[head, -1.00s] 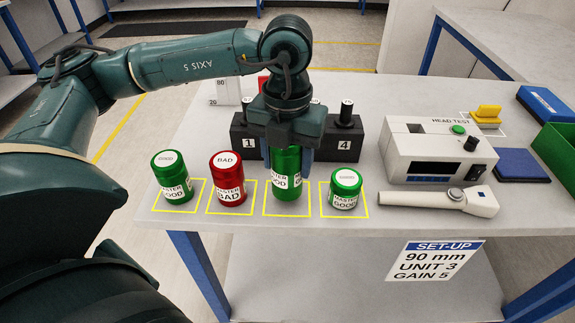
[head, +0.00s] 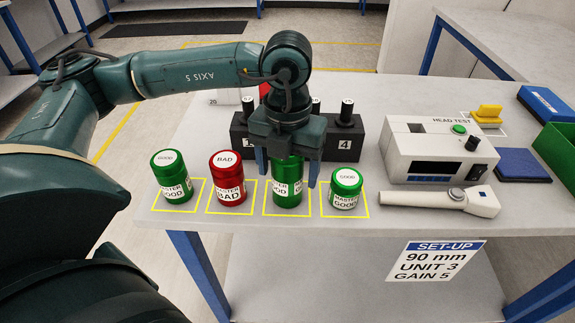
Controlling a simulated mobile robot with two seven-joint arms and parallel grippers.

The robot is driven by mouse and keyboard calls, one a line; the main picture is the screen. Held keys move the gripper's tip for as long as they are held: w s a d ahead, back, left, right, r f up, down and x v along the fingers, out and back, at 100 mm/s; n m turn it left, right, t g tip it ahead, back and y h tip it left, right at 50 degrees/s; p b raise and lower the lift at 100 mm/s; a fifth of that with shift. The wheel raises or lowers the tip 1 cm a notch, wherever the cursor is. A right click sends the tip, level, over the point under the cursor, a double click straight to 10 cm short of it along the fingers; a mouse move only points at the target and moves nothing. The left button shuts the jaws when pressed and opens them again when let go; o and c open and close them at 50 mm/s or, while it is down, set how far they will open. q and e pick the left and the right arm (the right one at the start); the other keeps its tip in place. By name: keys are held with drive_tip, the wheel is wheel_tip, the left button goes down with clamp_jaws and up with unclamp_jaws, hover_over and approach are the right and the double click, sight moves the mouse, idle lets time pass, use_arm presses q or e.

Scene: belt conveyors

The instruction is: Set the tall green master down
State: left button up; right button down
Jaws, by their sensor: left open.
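The tall green master (head: 287,192) stands upright inside a yellow outlined square (head: 287,214) on the table, third from the left in the row. Its label is partly visible and its top is hidden by my left gripper. My left gripper (head: 287,176) is open, pointing down, with one finger on each side of the master's upper part. A gap shows at the right finger. My right gripper is not in view.
A green master (head: 173,180) and a red BAD master (head: 228,182) stand to the left, a shorter green master (head: 345,191) close on the right. Behind is a black numbered block (head: 345,145). The HEAD TEST unit (head: 437,145) and a handheld probe (head: 445,200) are at the right.

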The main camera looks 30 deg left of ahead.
use_arm(q)
wheel_tip(320, 180, up, 12)
drive_tip(key=shift+r+p, duration=0.2)
drive_tip(key=shift+p, duration=0.2)
idle(0.6)
